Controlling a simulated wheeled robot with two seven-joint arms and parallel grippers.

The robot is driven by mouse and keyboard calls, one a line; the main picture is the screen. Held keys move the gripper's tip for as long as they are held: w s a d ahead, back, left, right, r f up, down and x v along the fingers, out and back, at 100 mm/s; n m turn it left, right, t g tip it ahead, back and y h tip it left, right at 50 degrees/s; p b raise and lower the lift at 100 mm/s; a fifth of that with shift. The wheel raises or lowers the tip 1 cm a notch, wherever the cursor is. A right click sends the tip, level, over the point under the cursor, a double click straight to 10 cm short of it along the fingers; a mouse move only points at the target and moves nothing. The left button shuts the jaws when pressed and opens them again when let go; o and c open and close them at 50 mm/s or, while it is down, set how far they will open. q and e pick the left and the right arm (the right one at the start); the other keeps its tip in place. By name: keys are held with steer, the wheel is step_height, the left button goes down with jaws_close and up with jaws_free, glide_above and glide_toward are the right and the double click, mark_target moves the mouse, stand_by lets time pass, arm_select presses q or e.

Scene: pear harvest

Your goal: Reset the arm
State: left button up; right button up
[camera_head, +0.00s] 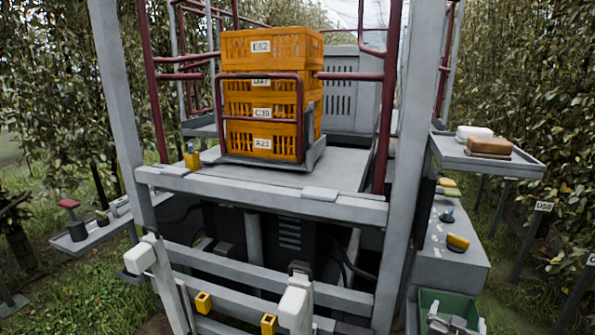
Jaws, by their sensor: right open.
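I cannot make out my left gripper.
Grey frame bars (250,203) and posts (408,150) close off the front. A right-hand shelf (455,155) holds a white and a brown block. A green bin (470,308) is at lower right. A small tray (85,238) is at left. Leafy trees line both sides.

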steer(key=s+a+f+n+g+y, duration=0.3)
steer(key=s+a+f+n+y, duration=0.2)
steer(key=s+a+f+y, duration=0.6)
steer(key=s+a+f+n+g, duration=0.1)
steer(key=s+g, duration=0.1)
steer(key=s, duration=0.6)
steer(key=s+a+f+n+g+h, duration=0.1)
steer(key=s+n+g, duration=0.1)
steer(key=s, duration=0.5)
steer(key=s+a+f+n+g, duration=0.1)
steer(key=s+a+g, duration=0.1)
steer(key=s, duration=0.6)
step_height(320, 180, down, 24)
steer(key=s+f+g, duration=0.1)
steer(key=g, duration=0.1)
steer(key=s+d+f+g, duration=0.1)
steer(key=s+d+f, duration=0.2)
steer(key=s+f, duration=1.3)
steer(key=shift+s+f+n, duration=0.3)
steer(key=shift+s+f, duration=0.05)
steer(key=shift+s, duration=0.15)
